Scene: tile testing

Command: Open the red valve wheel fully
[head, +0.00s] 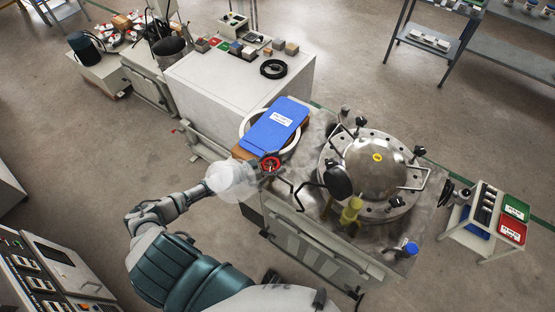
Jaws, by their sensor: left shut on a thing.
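The red valve wheel (270,164) is small and round and sits near the left end of the metal machine bench, just below a blue board. My left arm comes in from the lower left. My left gripper (262,168) is at the wheel and shut on it. The fingers are small in the picture and partly hidden by the wheel and the pale wrist. How far the wheel is turned cannot be told. My right gripper is not in view.
A blue board (275,127) lies over a white round basin behind the wheel. A domed steel vessel (375,165) with clamps stands to the right. A white cabinet (240,90) stands behind. A control panel (45,275) is at the lower left. Open floor lies to the left.

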